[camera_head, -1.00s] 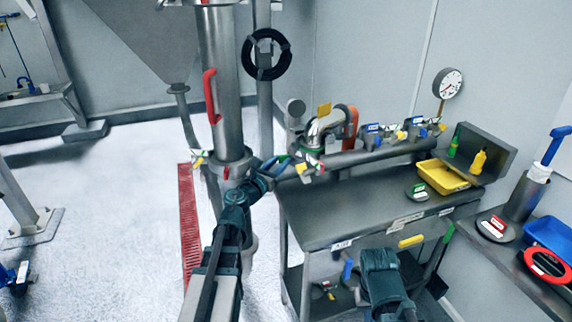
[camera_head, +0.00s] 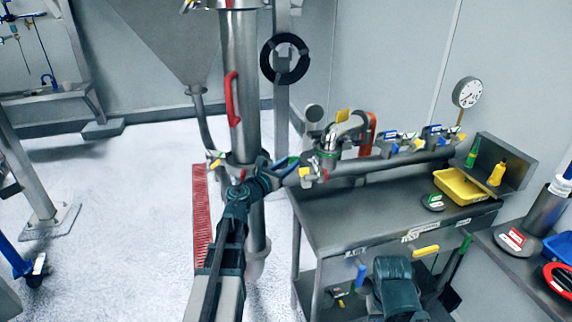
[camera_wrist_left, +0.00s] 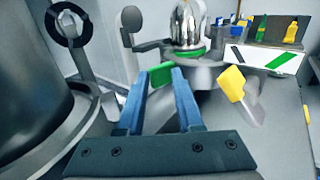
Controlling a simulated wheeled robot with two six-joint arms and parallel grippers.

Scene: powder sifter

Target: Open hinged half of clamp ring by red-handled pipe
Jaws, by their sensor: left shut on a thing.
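The vertical metal pipe (camera_head: 240,60) carries a red handle (camera_head: 232,100). A clamp ring (camera_head: 240,163) sits around its lower part, with a white and yellow tab (camera_head: 217,158) on its left side. My left gripper (camera_head: 287,165) is just right of the pipe, its blue fingers pointing right. In the left wrist view, its fingertips (camera_wrist_left: 163,76) are shut on a green tab (camera_wrist_left: 160,74). The large pipe (camera_wrist_left: 50,80) fills the left of that view. My arm hides part of the ring, and how far its hinged half stands open cannot be told.
A metal bench (camera_head: 350,215) stands right of the pipe, with a horizontal valve pipe (camera_head: 390,162) and a yellow tray (camera_head: 462,187). A red floor grate (camera_head: 201,215) lies left of the pipe. My right arm (camera_head: 392,285) is at the bottom; its fingers cannot be made out.

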